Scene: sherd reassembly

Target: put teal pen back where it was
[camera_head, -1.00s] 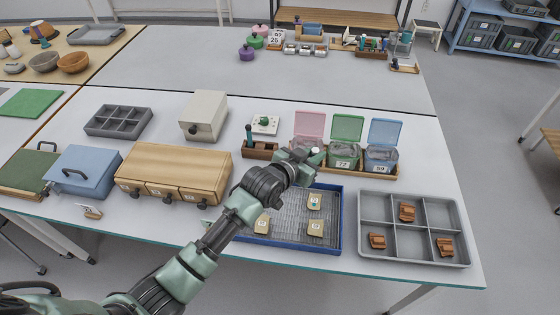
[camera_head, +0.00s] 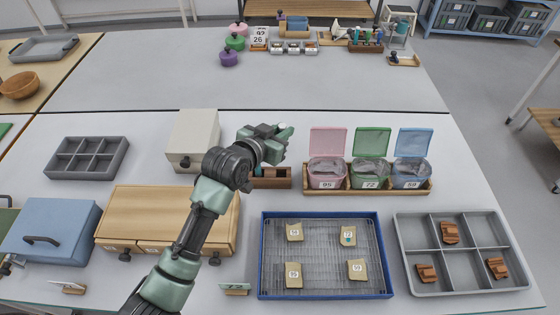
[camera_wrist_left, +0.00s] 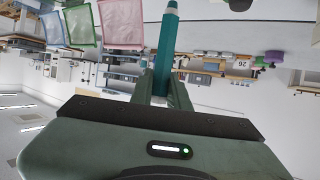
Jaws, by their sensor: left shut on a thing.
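My left gripper (camera_head: 278,142) is above and behind the wooden pen holder (camera_head: 272,179), as seen in the head view. In the left wrist view, the left gripper (camera_wrist_left: 160,88) is shut on the teal pen (camera_wrist_left: 167,45), which sticks out past the fingers and has a pale band near its end. In the head view the pen is mostly hidden by the gripper. The holder is partly covered by my arm; its right part shows dark slots. My right gripper is not in view.
Right of the holder, a wooden rack (camera_head: 366,188) bears pink, green and blue lidded bins with lids up. A blue-rimmed tray (camera_head: 322,214) with several tagged sherds and a grey divided tray (camera_head: 462,253) lie in front. A white box (camera_head: 193,140) stands left of the gripper.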

